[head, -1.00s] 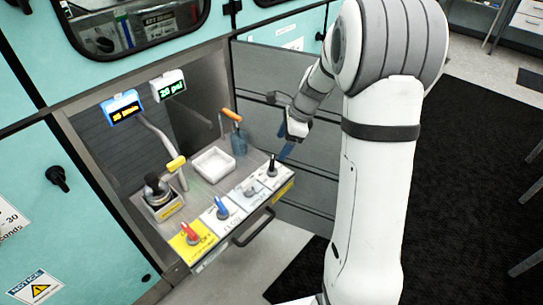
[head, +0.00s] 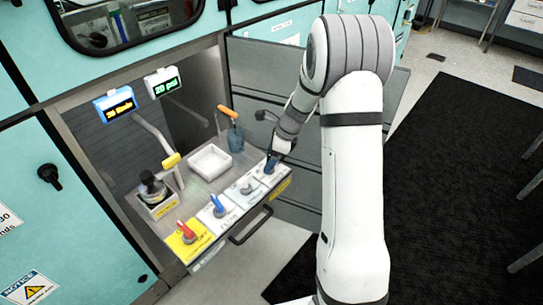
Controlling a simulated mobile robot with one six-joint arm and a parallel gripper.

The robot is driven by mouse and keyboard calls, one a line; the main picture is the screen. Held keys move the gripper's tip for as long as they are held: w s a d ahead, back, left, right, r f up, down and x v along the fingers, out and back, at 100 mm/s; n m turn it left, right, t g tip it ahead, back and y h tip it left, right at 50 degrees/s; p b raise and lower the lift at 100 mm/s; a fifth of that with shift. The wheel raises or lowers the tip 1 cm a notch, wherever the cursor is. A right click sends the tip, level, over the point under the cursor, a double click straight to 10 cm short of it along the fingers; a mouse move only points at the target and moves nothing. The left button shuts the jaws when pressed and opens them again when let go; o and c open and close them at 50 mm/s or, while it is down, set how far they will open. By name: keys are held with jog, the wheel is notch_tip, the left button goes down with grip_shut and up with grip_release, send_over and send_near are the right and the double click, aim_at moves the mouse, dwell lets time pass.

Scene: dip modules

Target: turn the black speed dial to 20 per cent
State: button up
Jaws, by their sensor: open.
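The control panel (head: 236,198) slopes along the front of the metal shelf, with a row of knobs. The black dial at its right end is now mostly hidden behind the blue fingers of my gripper (head: 270,165). The gripper is open and points down at the dial's place. I cannot tell whether the fingers touch the dial or stand around it. The dial's pointer and scale cannot be read from here.
Left of the dial on the panel are a grey knob (head: 247,187), a blue knob (head: 218,207) and a red knob (head: 187,232). Behind are a white tray (head: 209,161), a dark jar (head: 153,186) and two small displays. A handle (head: 252,226) juts out below the panel.

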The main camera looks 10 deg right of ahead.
jog(key=c, duration=1)
